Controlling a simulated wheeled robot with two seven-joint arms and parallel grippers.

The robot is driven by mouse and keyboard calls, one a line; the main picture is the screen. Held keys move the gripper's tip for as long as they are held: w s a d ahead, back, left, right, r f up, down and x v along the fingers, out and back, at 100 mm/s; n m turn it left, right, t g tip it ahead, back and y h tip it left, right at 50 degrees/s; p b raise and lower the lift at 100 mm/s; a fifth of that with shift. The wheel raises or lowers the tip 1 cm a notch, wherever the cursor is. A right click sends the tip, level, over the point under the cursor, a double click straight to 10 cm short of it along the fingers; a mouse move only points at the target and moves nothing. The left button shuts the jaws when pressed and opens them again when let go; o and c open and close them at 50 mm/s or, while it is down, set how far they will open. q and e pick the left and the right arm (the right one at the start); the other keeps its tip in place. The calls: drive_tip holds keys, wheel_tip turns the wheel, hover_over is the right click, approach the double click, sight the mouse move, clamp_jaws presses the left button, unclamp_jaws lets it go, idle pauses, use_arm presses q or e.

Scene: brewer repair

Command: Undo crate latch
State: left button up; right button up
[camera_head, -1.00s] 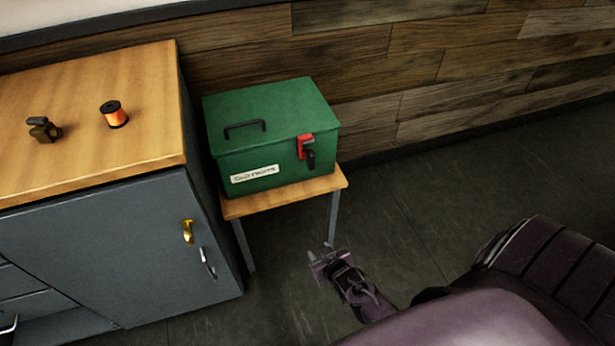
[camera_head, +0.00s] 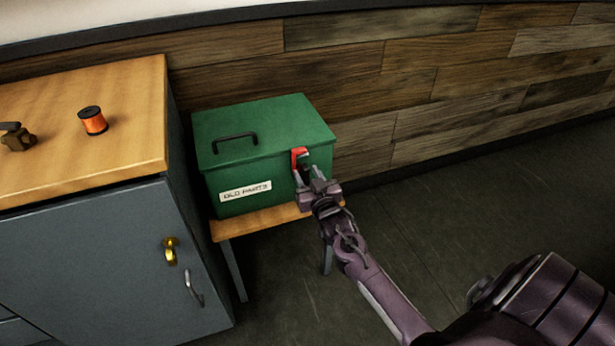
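The green crate (camera_head: 265,150) has a black lid handle and a white label reading "OLD PARTS". It stands on a small wooden stool (camera_head: 262,221). A red latch (camera_head: 299,156) with a dark part sits on the crate's front near its right corner; its lower part is hidden by my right gripper. My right gripper (camera_head: 314,178) is at the latch, its fingers pointing up toward it. The fingertips look apart, but I cannot tell whether they touch the latch. The crate lid is closed. My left gripper is not in view.
A grey cabinet (camera_head: 95,265) with a wooden top stands left of the crate. On it are an orange spool (camera_head: 93,121) and a small brown object (camera_head: 17,137). A brass padlock (camera_head: 170,250) hangs on its door. A wood-plank wall is behind; the floor at right is clear.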

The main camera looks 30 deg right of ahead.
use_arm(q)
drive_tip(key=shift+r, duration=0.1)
use_arm(e)
drive_tip(key=shift+w, duration=0.15)
clamp_jaws()
